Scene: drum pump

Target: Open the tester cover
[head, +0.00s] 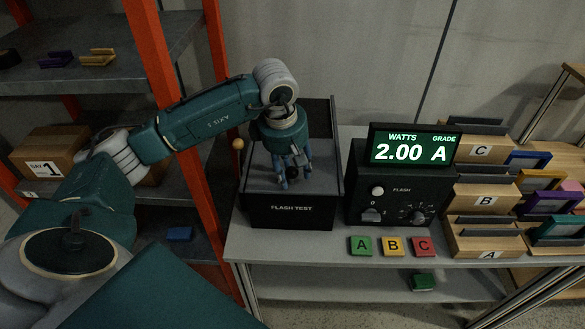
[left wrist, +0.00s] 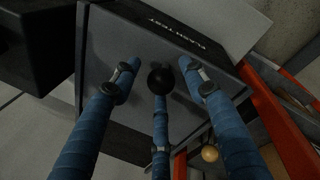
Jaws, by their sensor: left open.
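The flash tester (head: 290,210) is a dark box with "FLASH TEST" on its front, standing on the grey table. Its grey cover (head: 260,178) lies flat over the top; it also shows in the left wrist view (left wrist: 133,40). A round black knob (left wrist: 160,80) stands out from the cover. My left gripper (head: 293,180) is above the cover, pointing down. In the left wrist view its blue fingers (left wrist: 160,95) are spread around the knob. They look apart from it, though the middle finger overlaps its lower edge in view. My right gripper is not in view.
A black meter (head: 400,185) reading "2.00 A" stands right of the tester. Green, yellow and red lettered blocks (head: 392,246) lie in front. Wooden bins (head: 485,198) stand right. An orange rack post (head: 192,150) and a wooden ball (head: 238,144) are close on the left.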

